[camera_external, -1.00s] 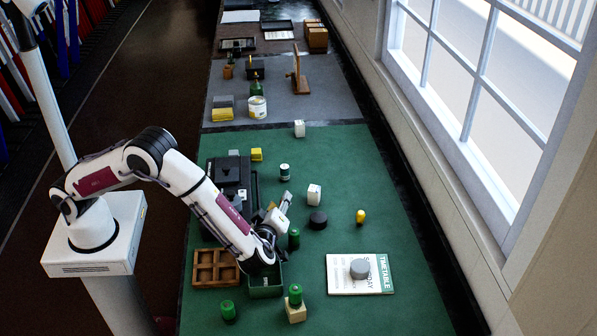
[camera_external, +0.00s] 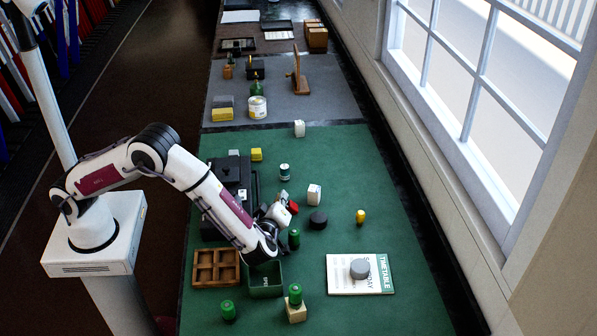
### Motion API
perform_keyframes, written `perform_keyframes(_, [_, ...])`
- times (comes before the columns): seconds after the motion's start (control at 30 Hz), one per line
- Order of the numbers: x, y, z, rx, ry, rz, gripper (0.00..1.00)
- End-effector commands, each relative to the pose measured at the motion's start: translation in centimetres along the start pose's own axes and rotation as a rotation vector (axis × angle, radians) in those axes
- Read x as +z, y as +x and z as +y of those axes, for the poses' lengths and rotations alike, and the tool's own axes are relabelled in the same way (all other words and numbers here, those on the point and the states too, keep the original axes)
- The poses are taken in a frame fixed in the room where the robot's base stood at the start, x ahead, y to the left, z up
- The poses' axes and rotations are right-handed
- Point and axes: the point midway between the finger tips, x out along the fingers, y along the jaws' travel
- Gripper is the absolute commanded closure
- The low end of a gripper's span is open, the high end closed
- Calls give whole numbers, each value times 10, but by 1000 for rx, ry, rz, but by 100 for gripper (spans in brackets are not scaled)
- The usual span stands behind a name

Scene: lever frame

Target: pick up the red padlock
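A small red thing (camera_external: 293,207), which I take to be the red padlock, shows right at the end of my gripper (camera_external: 286,201), to the right of the black lever frame box. It is small and partly covered by the gripper, so its shape and shackle are not clear. My gripper is low over the green mat, its wrist to the left of a green-capped bottle. The fingers are mostly hidden and foreshortened. I cannot tell whether they are closed on the red thing or only beside it.
Near the gripper are a green bottle (camera_external: 294,238), a white block (camera_external: 314,194) and a black puck (camera_external: 318,220). A green bin (camera_external: 266,291) and a wooden compartment tray (camera_external: 216,282) lie in front. The mat's right side is mostly clear around a timetable booklet (camera_external: 345,288).

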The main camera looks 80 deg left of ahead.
Motion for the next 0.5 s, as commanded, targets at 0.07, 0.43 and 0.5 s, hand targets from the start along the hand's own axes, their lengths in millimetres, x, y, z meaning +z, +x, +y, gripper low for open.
perform_keyframes(0.07, [0,0,0,-1,1,1,100])
perform_keyframes(0.43, [-1,0,1,0,0,1,100])
perform_keyframes(0.5, [-3,-1,3,0,-1,1,100])
